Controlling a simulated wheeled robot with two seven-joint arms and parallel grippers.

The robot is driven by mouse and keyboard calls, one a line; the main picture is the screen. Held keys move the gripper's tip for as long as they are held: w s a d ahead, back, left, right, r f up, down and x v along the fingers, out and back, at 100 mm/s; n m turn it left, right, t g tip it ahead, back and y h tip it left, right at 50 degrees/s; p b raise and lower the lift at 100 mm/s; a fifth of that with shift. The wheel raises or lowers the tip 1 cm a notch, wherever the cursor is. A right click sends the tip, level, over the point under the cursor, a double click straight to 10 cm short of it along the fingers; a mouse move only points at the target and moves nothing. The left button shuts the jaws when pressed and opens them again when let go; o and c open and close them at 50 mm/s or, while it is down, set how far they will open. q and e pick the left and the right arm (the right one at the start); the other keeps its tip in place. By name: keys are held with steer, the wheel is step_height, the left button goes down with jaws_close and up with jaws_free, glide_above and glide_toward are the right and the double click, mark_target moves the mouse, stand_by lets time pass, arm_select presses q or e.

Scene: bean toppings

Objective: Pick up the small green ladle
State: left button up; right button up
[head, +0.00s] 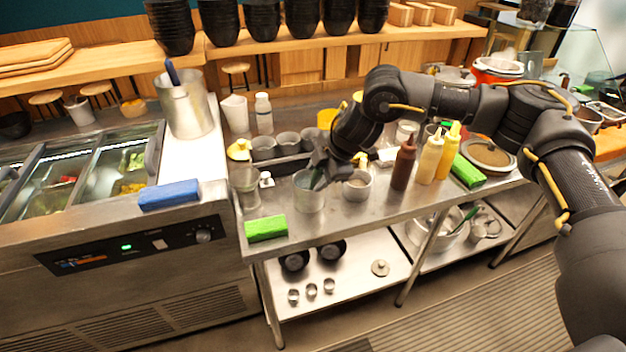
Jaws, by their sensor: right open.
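A metal container (309,197) stands near the front edge of the steel table, left of the middle. A thin green handle (318,182), perhaps that of the small green ladle, shows at its mouth, partly hidden by my right gripper. My right gripper (318,172) is open and points down at the container's mouth, close to the handle. I cannot tell whether its fingers touch the handle. My left gripper is not in view.
A metal cup (357,187) stands right of the container. A brown bottle (402,166) and a pale yellow bottle (430,160) stand further right. A green block (266,228) lies at the table's front left corner. A glass (245,188) stands left of the container.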

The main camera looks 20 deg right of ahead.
steer(key=shift+w+f, duration=0.1)
steer(key=shift+f, duration=0.15)
jaws_close()
steer(key=shift+r, duration=0.1)
